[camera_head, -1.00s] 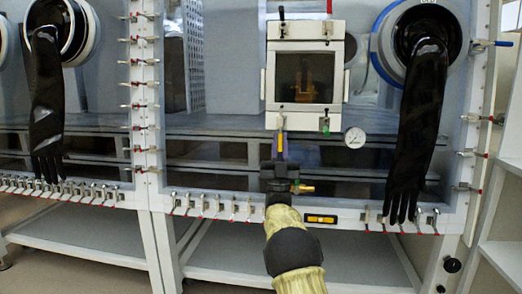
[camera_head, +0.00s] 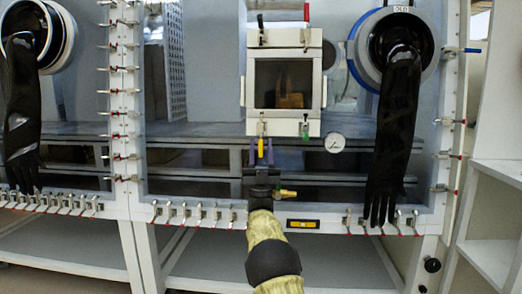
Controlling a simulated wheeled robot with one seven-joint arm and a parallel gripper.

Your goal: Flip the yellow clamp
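The yellow clamp (camera_head: 261,147) sits at the lower left edge of the small hatch door (camera_head: 284,128) in the head view, its yellow handle pointing down. My gripper (camera_head: 261,154) comes up from below. Its two blue-tinted fingers are apart, one on each side of the yellow handle. A gap seems to show on both sides, but I cannot tell whether either finger touches the handle. The gripper body and my sleeved arm hide the panel behind them.
A green clamp (camera_head: 304,130) is right of the yellow one. A red-handled clamp (camera_head: 306,14) stands at the door's top. A pressure gauge (camera_head: 334,143) and a brass valve (camera_head: 287,193) are nearby. A black glove (camera_head: 396,130) hangs at right.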

